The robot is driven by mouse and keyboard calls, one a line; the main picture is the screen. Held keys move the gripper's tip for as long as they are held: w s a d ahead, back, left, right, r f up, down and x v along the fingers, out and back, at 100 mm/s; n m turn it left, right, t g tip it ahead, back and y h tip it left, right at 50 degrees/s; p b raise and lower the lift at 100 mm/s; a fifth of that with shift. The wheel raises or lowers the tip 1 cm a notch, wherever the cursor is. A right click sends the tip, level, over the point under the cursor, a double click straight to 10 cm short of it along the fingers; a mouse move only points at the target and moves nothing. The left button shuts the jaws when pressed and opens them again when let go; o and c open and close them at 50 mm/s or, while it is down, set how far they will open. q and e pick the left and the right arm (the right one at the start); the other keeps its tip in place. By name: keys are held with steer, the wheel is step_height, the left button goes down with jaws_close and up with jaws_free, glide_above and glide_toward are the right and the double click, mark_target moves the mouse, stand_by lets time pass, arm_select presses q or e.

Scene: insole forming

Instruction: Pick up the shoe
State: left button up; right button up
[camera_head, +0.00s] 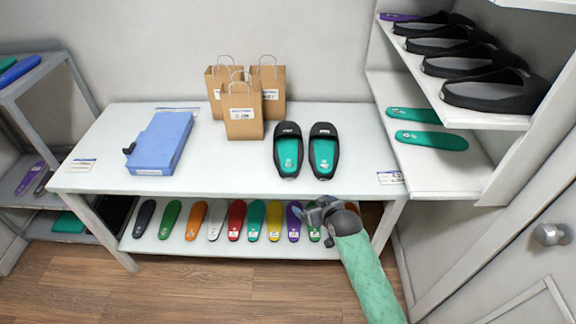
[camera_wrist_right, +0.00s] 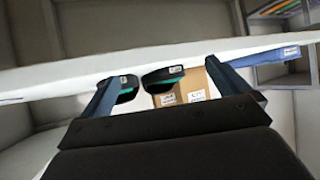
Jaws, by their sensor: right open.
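Two black shoes with teal insoles lie side by side on the white table (camera_head: 205,175), right of its middle. The left shoe (camera_head: 288,142) and the right shoe (camera_head: 323,143) have their toes toward the table's front edge. In the right wrist view, a shoe (camera_wrist_right: 122,90) and another shoe (camera_wrist_right: 162,78) show between and beyond the fingers. My right gripper (camera_head: 320,212) is open and empty, in front of the table's front edge and apart from the shoes. It also shows in the right wrist view (camera_wrist_right: 160,90). My left gripper is not in view.
A blue box (camera_head: 160,143) lies at the table's left. Several coloured insoles (camera_head: 236,220) lie on the lower shelf. The right rack (camera_head: 440,180) holds more black shoes (camera_head: 490,90) and teal insoles (camera_head: 430,140).

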steer(key=t+y, duration=0.1)
steer(key=t, duration=0.1)
glide_toward(294, 171)
steer(key=shift+w+a+f+n, duration=0.15)
steer(key=shift+w+f, duration=0.05)
steer(key=shift+w, duration=0.4)
steer(key=shift+w+a+f+n, duration=0.15)
steer(key=shift+w+f, duration=0.1)
steer(key=shift+w, duration=0.3)
steer(key=shift+w+a+f+p, duration=0.1)
steer(key=shift+w+a+p, duration=0.2)
steer(key=shift+w, duration=0.25)
steer(key=shift+w+a+f, duration=0.3)
steer(key=shift+w+f, duration=0.1)
steer(key=shift+w, duration=0.15)
steer(key=shift+w+a+p, duration=0.2)
steer(key=shift+w+p, duration=0.15)
steer(key=shift+p, duration=0.25)
steer(key=p+x, duration=0.2)
steer(key=x, duration=0.1)
steer(key=shift+w+a+f, duration=0.1)
steer(key=shift+a, duration=0.2)
steer(key=shift+w+a+f, duration=0.15)
steer(key=shift+w+f, duration=0.15)
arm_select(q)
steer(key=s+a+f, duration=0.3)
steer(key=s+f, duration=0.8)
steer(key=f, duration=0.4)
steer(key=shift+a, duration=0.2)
